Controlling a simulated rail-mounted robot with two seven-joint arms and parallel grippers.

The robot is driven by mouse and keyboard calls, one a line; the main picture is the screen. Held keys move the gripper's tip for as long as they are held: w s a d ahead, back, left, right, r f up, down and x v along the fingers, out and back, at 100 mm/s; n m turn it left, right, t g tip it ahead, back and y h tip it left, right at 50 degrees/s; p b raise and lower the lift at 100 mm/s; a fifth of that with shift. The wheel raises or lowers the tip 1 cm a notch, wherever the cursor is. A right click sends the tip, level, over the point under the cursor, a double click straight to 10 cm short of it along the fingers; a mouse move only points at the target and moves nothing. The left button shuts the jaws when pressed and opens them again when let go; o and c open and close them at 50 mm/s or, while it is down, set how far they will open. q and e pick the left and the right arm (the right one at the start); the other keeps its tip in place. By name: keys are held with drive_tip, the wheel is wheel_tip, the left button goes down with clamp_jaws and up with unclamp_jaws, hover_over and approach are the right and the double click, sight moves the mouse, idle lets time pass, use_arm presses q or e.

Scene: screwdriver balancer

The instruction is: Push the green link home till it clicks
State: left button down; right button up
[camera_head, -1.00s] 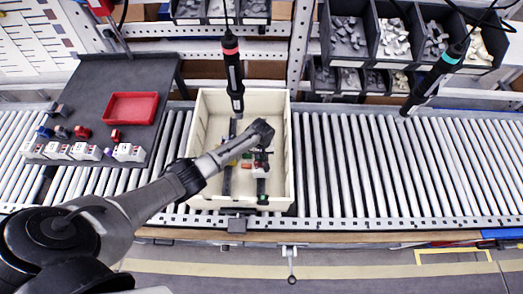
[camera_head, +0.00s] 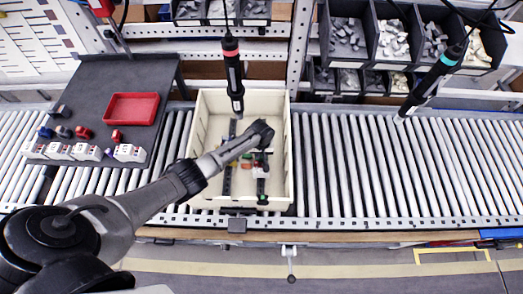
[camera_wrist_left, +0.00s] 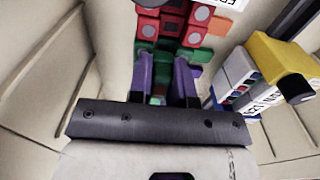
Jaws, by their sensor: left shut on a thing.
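The left gripper (camera_head: 261,134) reaches into the cream bin from the left, low over the parts. In the left wrist view, its two purple fingers (camera_wrist_left: 165,82) are shut on a green piece, apparently the green link (camera_wrist_left: 161,68), which shows between and beyond them. It sits against a block of red modules (camera_wrist_left: 172,28) with grey round faces. Another green part (camera_wrist_left: 198,53) shows right of the fingers. Whether the link is fully seated cannot be seen. The right gripper is not in view.
The cream bin (camera_head: 207,101) stands on the roller conveyor (camera_head: 400,165) and its walls surround the gripper. A yellow-and-white block (camera_wrist_left: 277,62) is close right of the fingers. A black screwdriver (camera_head: 233,75) hangs over the bin's back. A red tray (camera_head: 131,107) is at left.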

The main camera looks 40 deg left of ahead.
use_arm(q)
drive_tip(key=shift+s+f, duration=0.45)
drive_tip(key=shift+f, duration=0.2)
drive_tip(key=shift+s+f, duration=0.45)
drive_tip(key=shift+f, duration=0.2)
drive_tip(key=c, duration=1.1)
unclamp_jaws()
drive_tip(key=shift+c, duration=0.2)
drive_tip(key=shift+o, duration=0.2)
drive_tip(key=shift+w+d+r+p, duration=0.1)
drive_tip(key=shift+w+r+p, duration=0.05)
drive_tip(key=shift+r+p, duration=0.25)
drive_tip(key=shift+w+d+r+p, duration=0.15)
drive_tip(key=shift+r+p, duration=0.1)
drive_tip(key=shift+r, duration=0.2)
drive_tip(key=shift+o, duration=0.7)
drive_tip(key=r+p, duration=0.5)
drive_tip(key=w+r+p, duration=0.1)
drive_tip(key=r+p, duration=0.1)
drive_tip(key=r, duration=0.1)
drive_tip(key=shift+a+r, duration=0.1)
drive_tip(key=shift+a, duration=0.1)
drive_tip(key=shift+w+r+p, duration=0.1)
drive_tip(key=shift+r+p, duration=0.25)
drive_tip(key=shift+p, duration=0.2)
drive_tip(key=shift+c, duration=0.4)
